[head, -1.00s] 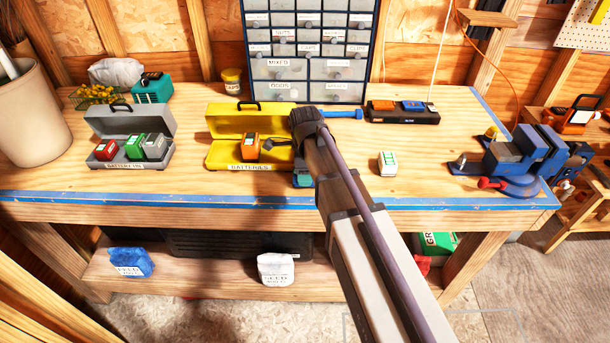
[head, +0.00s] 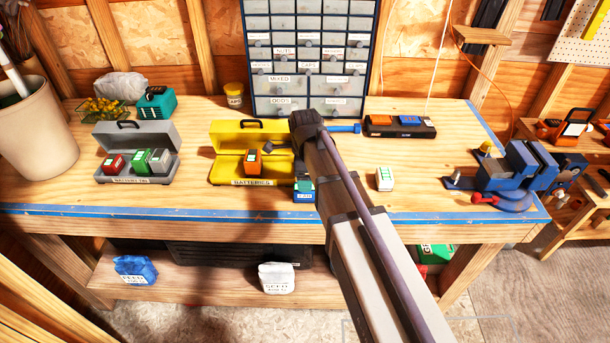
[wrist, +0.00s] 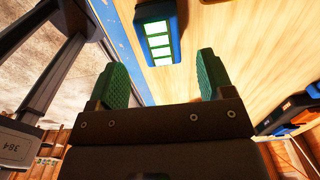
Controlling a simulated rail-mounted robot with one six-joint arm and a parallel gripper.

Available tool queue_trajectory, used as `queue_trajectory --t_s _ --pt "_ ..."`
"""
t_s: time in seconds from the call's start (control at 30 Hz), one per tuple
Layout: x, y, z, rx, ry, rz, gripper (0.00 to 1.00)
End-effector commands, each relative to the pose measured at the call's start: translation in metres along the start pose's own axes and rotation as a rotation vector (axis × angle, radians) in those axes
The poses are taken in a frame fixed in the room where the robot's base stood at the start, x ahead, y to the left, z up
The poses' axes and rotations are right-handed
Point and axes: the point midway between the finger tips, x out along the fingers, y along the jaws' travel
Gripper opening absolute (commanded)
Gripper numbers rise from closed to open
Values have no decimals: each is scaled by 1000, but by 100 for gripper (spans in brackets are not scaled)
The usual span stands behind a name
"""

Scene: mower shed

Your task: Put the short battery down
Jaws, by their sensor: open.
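A blue battery with a teal top (head: 304,190) stands on the bench just right of the yellow battery case (head: 222,174), partly hidden behind my arm. In the wrist view a blue battery with pale green cells on its face (wrist: 158,42) lies beyond and between my fingertips, apart from both. My gripper (wrist: 161,72) is open, its two green pads wide apart with nothing between them. In the head view my arm hides most of the gripper. I cannot tell which battery is the short one. A white battery (head: 384,179) stands alone to the right.
The yellow case is open with an orange battery (head: 252,162) in it. A grey open case (head: 165,133) at left holds several batteries. A drawer cabinet (head: 310,60), a charger strip (head: 399,126) and a blue vise (head: 515,175) stand behind and right. Bench around the white battery is clear.

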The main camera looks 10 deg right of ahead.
Motion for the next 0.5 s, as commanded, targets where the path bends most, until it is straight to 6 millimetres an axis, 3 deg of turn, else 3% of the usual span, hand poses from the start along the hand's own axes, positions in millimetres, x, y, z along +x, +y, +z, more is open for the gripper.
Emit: queue_trajectory --t_s 0.03,0.2,0.5 --pt "-30 0 0 0 0 0 74" --pt "-64 0 0 0 0 0 74" --pt "-67 9 -4 -75 0 0 74"
